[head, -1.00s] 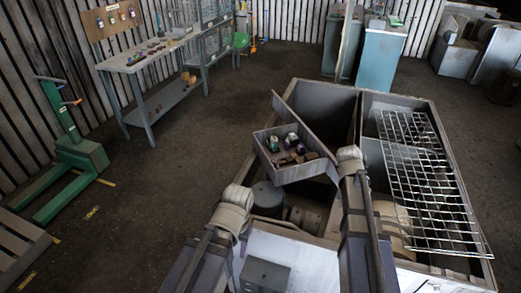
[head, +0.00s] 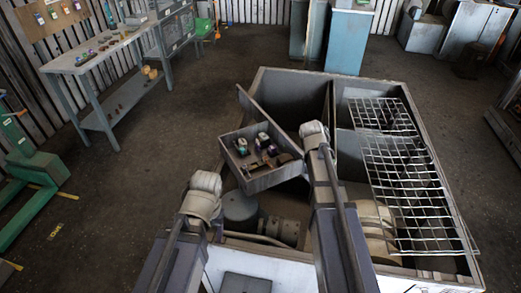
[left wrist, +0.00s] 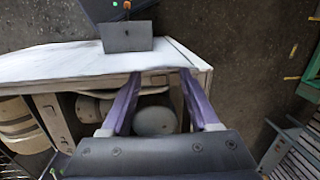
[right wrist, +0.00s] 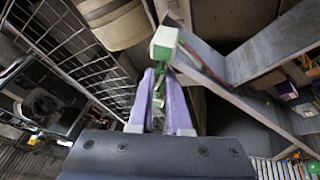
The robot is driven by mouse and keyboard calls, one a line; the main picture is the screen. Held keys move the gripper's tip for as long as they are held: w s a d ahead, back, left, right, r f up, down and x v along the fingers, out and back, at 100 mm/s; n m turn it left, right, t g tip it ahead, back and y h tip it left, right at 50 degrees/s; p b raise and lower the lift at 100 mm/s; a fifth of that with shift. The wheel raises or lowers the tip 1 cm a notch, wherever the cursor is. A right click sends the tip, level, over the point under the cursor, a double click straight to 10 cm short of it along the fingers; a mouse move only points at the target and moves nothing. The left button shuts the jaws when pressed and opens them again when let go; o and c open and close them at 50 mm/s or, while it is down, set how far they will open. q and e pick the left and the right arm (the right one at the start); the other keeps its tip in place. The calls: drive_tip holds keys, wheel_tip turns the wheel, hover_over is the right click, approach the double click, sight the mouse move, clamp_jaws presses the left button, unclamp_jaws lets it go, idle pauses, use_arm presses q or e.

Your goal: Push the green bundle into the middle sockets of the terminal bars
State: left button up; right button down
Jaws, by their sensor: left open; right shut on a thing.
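My right gripper (right wrist: 158,85) is shut on a slim green piece in the right wrist view, which I take for the green bundle (right wrist: 158,98). A white and green block (right wrist: 164,42) stands just beyond the fingertips; I cannot tell whether it belongs to the bundle. The terminal bars look like the small pale blocks (head: 263,139) in the open grey terminal box (head: 277,179) on the housing. Their sockets are too small to make out. My left gripper (left wrist: 160,73) is open and empty above the housing's front edge. In the head view my arms hide the fingers.
The blower housing (head: 262,100) has deep open compartments. A wire grille (head: 405,190) lies across its right side, near a beige drum (head: 372,225). A grey cylinder (head: 239,208) sits inside at the front left. A workbench (head: 95,62) stands beyond open floor at left.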

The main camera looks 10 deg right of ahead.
use_arm(q)
drive_tip(key=shift+o, duration=0.7)
wheel_tip(320, 180, down, 3)
drive_tip(key=b, duration=0.3)
drive_tip(key=shift+f, duration=0.2)
use_arm(e)
drive_tip(key=w+a+f+n+t, duration=0.1)
drive_tip(key=w+a+n, duration=0.1)
drive_tip(key=w+a, duration=0.1)
drive_tip(key=w+a+f+n+t+y, duration=0.1)
drive_tip(key=w+a+n, duration=0.2)
drive_tip(key=w+a, duration=0.1)
drive_tip(key=w+a+f+n+y, duration=0.1)
drive_tip(key=w+a+n, duration=0.2)
drive_tip(key=w+a, duration=0.1)
drive_tip(key=shift+a+f+t, duration=0.25)
drive_tip(key=shift+a+t, duration=0.15)
drive_tip(key=shift+a, duration=0.25)
use_arm(q)
drive_tip(key=shift+s+f+b, duration=0.1)
drive_tip(key=shift+f+b, duration=0.7)
drive_tip(key=shift+b, duration=0.2)
use_arm(e)
drive_tip(key=w+a+f+n+y, duration=0.1)
drive_tip(key=w+a+n, duration=0.3)
drive_tip(key=a, duration=0.4)
drive_tip(key=shift+w+a+f+n+t+y, duration=0.25)
drive_tip(key=shift+w+n+t+y, duration=0.15)
drive_tip(key=shift+n+y, duration=0.2)
